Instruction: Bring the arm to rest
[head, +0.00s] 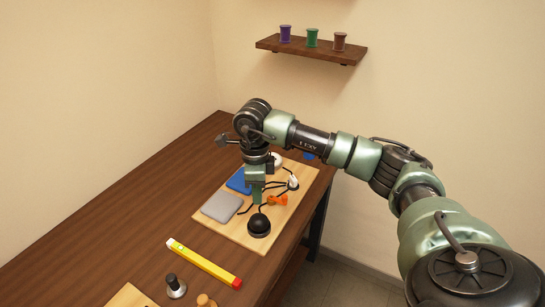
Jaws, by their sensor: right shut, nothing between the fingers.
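My right arm reaches in from the right, and its gripper (257,198) points down over the light wooden board (237,236). The gripper is shut with nothing held, between the blue pad and the orange piece in the picture. A grey pad (221,206) and a blue pad (238,181) lie on the board to its left. A black dome (259,224) stands just below the fingertips in the picture. An orange piece (278,200) and thin black cables are to the right. Whether the fingertips touch anything cannot be told. My left gripper is not in view.
The brown workbench (130,205) is bare at the left. A wall shelf (312,52) holds three spools at the back.

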